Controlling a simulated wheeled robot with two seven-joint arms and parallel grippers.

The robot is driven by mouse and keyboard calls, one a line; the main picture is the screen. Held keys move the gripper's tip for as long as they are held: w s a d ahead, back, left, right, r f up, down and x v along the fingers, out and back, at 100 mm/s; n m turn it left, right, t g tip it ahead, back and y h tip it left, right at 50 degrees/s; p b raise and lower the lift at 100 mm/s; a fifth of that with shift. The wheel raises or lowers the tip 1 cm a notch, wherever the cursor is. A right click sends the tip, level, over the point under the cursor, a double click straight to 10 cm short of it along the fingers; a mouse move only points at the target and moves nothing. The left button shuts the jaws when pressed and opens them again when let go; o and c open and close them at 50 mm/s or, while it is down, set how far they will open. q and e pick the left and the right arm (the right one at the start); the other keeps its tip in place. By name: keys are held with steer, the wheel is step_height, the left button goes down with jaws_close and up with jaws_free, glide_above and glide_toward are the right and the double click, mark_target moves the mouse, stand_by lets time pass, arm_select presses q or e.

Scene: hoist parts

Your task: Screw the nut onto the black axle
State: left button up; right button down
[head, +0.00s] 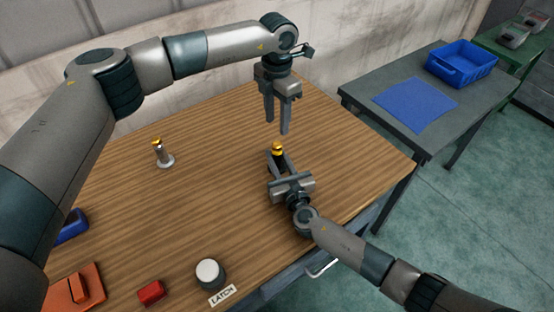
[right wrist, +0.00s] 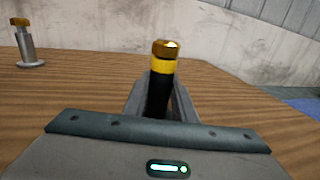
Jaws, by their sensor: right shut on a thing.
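The black axle (right wrist: 157,98) stands upright with a yellow band near its top, and it also shows in the head view (head: 277,157). A brass nut (right wrist: 166,47) sits on its top end; how far it is threaded I cannot tell. My right gripper (head: 278,162) is shut on the black axle, with a finger on each side below the yellow band. My left gripper (head: 278,126) is open and empty, pointing down above the axle, apart from the nut. A silver axle (head: 164,158) with a brass top stands farther left on a round foot.
The wooden table (head: 200,215) is clear around the axles. Near its front left are an orange part (head: 88,278), a red block (head: 151,292), a blue item (head: 73,227) and a white-topped button (head: 208,270) labelled LATCH. A grey side table (head: 375,98) holds a blue bin (head: 462,65).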

mark_target(277, 143)
arm_select(q)
steer(key=n, duration=2.6)
steer(key=shift+f, duration=0.15)
steer(key=shift+f, duration=3.9)
